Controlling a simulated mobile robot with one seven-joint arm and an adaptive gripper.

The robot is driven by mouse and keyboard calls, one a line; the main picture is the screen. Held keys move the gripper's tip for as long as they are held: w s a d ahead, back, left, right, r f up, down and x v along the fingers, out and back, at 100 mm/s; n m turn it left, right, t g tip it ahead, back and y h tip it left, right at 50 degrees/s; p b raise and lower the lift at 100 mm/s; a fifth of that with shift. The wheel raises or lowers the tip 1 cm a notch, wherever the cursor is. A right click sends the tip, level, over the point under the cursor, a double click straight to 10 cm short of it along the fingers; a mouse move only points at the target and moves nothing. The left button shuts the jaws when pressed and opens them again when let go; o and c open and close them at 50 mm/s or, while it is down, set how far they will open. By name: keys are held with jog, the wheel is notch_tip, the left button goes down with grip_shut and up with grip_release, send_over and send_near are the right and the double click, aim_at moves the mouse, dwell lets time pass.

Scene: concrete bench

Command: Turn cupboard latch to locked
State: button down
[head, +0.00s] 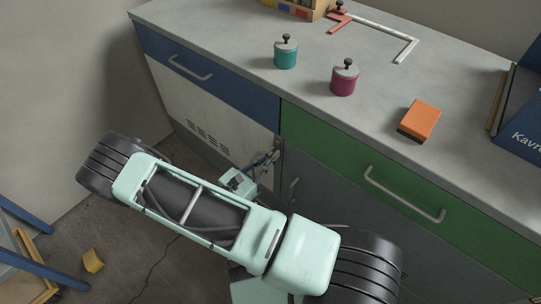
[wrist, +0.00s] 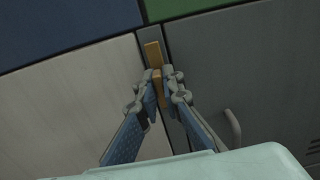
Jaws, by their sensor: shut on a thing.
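The cupboard latch (wrist: 153,54) is a small brass-coloured piece at the seam between a pale door (wrist: 70,105) and a grey door (wrist: 240,75). In the wrist view its upper part shows above my gripper (wrist: 160,84), and a narrow brass part runs down between the fingertips. My gripper is shut on this lower part. In the head view my gripper (head: 268,159) reaches the same seam, and the latch is small and mostly hidden by the fingers. Both doors look closed. I cannot tell from any marking which position the latch is in.
A blue drawer (head: 215,80) and a green drawer (head: 330,145) sit above the doors. The grey worktop holds a teal jar (head: 286,56), a magenta jar (head: 343,82) and an orange block (head: 421,117). A yellow block (head: 93,261) lies on the floor near blue legs at left.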

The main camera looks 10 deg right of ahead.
jog(key=shift+n, duration=0.3)
jog(key=n+p, duration=0.1)
jog(key=n, duration=0.2)
jog(key=shift+a+n, duration=0.1)
jog(key=shift+n, duration=0.3)
jog(key=n, duration=0.5)
jog(key=shift+w+p, duration=0.1)
jog(key=shift+p, duration=0.25)
jog(key=n, duration=0.5)
jog(key=shift+f, duration=0.2)
jog(key=shift+n, duration=1.6)
jog(key=c, duration=2.1)
grip_release()
